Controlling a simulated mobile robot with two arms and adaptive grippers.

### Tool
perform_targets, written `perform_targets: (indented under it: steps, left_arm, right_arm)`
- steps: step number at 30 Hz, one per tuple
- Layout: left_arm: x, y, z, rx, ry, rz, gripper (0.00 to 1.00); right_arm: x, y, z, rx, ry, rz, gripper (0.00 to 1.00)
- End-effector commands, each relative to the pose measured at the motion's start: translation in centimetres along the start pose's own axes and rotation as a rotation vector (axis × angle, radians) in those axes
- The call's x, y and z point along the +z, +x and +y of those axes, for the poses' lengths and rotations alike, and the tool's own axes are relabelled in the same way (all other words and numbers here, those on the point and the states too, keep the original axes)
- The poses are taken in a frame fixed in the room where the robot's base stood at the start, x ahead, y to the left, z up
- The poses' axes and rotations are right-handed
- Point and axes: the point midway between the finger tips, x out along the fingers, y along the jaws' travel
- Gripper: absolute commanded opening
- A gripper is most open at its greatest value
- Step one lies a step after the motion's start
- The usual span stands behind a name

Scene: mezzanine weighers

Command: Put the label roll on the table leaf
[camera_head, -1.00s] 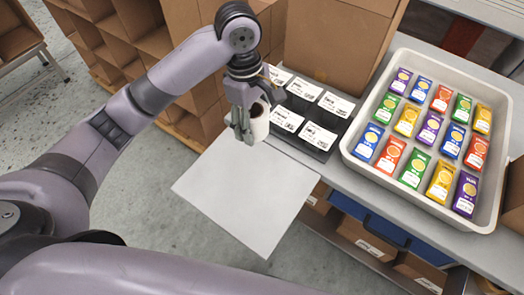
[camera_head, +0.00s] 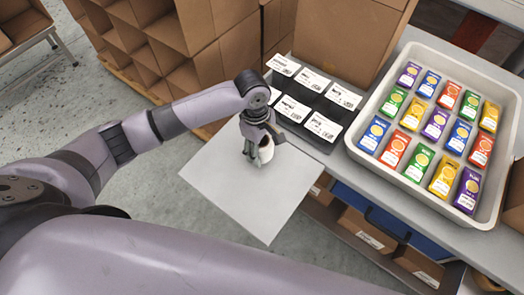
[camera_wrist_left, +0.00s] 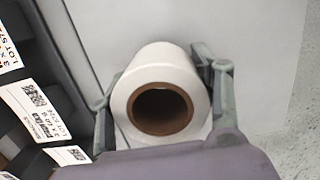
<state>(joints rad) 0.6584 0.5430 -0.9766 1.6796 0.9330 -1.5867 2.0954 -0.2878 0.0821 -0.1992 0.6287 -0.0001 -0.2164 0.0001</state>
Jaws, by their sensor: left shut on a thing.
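The white label roll (camera_head: 266,152) has a brown cardboard core, which shows clearly in the left wrist view (camera_wrist_left: 160,108). My left gripper (camera_head: 258,155) is shut on the roll, with one finger on each side of it in the left wrist view (camera_wrist_left: 162,95). The pale grey table leaf (camera_head: 240,200) extends from the bench's left side. The gripper and roll are over the leaf's upper part, near the bench. I cannot tell whether the roll touches the leaf. My right gripper is not in view.
A black holder (camera_head: 292,108) with several white label cards stands beside the leaf on the bench. A grey tray (camera_head: 350,142) of colourful packets is to the right. Cardboard boxes (camera_head: 345,35) stand behind. Most of the leaf is bare.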

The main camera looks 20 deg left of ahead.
Motion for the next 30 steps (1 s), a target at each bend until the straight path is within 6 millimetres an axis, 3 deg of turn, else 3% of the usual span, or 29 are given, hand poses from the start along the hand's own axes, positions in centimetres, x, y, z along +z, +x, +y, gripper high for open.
perform_targets:
  steps: [6, 17, 18, 26, 30]
  left_arm:
    - [-0.3, 2.8, 0.0, -0.002, -0.001, 0.001, 0.25]
    - [-0.3, 3.1, 0.0, -0.001, 0.0, -0.001, 0.25]
    - [-0.3, 3.2, 0.0, 0.0, 0.0, -0.001, 0.59]
    - [-0.4, 3.1, 0.0, -0.001, 0.0, 0.0, 0.77]
    - [-0.4, 3.1, 0.0, -0.001, -0.001, 0.0, 0.78]
  right_arm:
    - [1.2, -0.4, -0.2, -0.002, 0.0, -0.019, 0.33]
    - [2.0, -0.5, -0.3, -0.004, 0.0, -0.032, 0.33]
    - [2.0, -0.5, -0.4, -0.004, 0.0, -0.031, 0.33]
    - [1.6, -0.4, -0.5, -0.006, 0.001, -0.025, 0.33]
    - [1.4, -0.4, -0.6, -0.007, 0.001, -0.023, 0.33]
